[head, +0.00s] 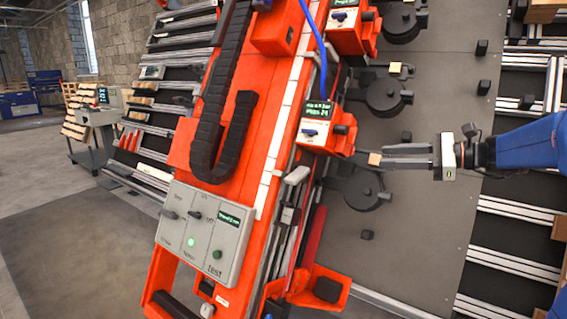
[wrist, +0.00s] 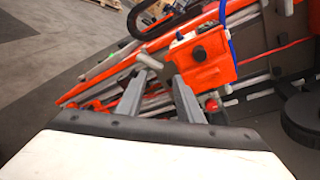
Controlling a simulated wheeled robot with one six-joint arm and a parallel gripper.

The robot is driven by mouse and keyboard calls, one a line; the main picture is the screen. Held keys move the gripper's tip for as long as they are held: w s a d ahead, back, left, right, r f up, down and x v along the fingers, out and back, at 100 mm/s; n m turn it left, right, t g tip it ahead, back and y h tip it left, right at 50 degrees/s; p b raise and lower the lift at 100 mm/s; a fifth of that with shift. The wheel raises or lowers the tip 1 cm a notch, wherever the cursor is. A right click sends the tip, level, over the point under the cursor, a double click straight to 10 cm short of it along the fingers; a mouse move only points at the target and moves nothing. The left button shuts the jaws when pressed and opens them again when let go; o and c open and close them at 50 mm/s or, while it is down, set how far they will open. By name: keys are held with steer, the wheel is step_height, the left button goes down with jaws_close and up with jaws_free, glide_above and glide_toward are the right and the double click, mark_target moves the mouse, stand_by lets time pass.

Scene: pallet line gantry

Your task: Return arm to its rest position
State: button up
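My gripper (head: 386,155) reaches in from the right in the head view, at the end of my blue arm, with its fingers pointing left toward the orange machine (head: 242,110). In the wrist view my gripper (wrist: 158,84) has its two grey fingers apart with nothing between them. A small tan block (head: 375,159) shows just beyond the fingertips in the head view; I cannot tell whether they touch it. An orange box with a blue knob (head: 318,132) is left of the fingertips. It also shows beyond the fingers in the wrist view (wrist: 203,60).
Black round units (head: 385,96) stand on the grey plate (head: 440,75) around my gripper. A grey control panel (head: 203,232) with a lit green light is on the machine. Rails (head: 515,210) lie at the right. Open floor (head: 75,240) is at the left.

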steer(key=s+a+f+n+g+h, duration=0.25)
steer(key=s+a+f+n, duration=0.2)
steer(key=s+f, duration=0.35)
steer(key=s+a+f+n+g+h, duration=0.2)
steer(key=s+a+f+n+h, duration=0.3)
steer(key=s, duration=0.5)
steer(key=s+d+f+n+h, duration=0.6)
steer(key=s+f+n, duration=0.4)
steer(key=s, duration=0.3)
steer(key=shift+d+f+t, duration=0.2)
steer(key=shift+f+t, duration=0.25)
steer(key=shift+f, duration=0.15)
steer(key=shift+s, duration=0.1)
